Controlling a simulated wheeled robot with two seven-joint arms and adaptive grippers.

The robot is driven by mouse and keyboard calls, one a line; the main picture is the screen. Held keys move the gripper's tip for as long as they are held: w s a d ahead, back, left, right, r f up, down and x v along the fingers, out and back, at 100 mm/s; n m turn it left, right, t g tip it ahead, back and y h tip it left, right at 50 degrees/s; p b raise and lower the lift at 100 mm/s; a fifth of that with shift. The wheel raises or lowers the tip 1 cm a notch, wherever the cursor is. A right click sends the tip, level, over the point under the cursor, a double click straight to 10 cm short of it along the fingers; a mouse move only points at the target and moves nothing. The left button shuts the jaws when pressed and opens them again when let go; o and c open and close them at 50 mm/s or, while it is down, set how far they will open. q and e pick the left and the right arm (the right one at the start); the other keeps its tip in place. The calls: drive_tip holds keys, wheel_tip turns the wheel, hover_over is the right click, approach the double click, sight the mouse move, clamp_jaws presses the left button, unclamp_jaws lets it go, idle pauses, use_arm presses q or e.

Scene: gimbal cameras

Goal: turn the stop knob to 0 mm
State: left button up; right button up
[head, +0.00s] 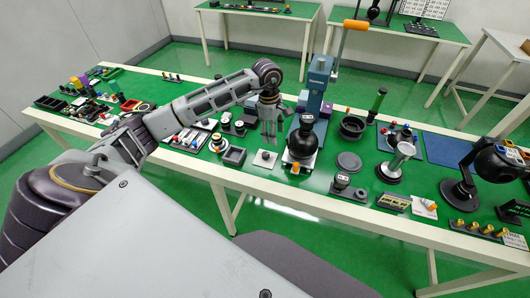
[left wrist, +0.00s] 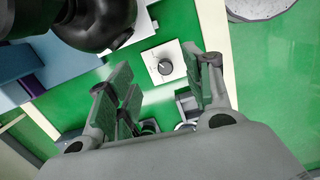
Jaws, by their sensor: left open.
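The stop knob (left wrist: 165,67) is a small dark round knob with a light pointer mark on a white square plate (left wrist: 150,57). In the head view its plate (head: 265,160) lies on the green table top, just below my left gripper (head: 270,138). In the left wrist view my left gripper (left wrist: 158,76) is open and empty, fingers spread. The knob appears in the gap between its fingertips, beyond them; the fingers seem apart from it. The scale marks are too small to read. My right gripper is not in view.
A black round-headed device (head: 302,142) stands just right of the knob plate, near my left gripper. A blue press (head: 315,88) with an orange handle (head: 356,25) rises behind it. A dark square tray (head: 233,156) lies to the left. Several small parts crowd the table.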

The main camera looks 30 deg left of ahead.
sight(265, 154)
use_arm(q)
drive_tip(key=a, duration=0.1)
drive_tip(key=a+y, duration=0.1)
drive_tip(key=a, duration=0.1)
drive_tip(key=shift+s+a+r, duration=0.1)
drive_tip(key=shift+a+r, duration=0.1)
drive_tip(key=shift+r, duration=0.2)
drive_tip(key=shift+f, duration=0.1)
wheel_tip(265, 154, down, 12)
drive_tip(key=shift+f+p, duration=0.1)
drive_tip(key=shift+p, duration=0.5)
drive_tip(key=shift+f, duration=0.75)
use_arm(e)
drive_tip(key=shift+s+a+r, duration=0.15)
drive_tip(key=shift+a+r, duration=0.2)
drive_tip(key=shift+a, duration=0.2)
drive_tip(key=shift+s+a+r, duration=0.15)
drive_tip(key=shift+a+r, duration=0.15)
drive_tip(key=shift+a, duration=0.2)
use_arm(q)
drive_tip(key=shift+c, duration=0.2)
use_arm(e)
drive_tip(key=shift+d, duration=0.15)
use_arm(q)
drive_tip(key=c, duration=1)
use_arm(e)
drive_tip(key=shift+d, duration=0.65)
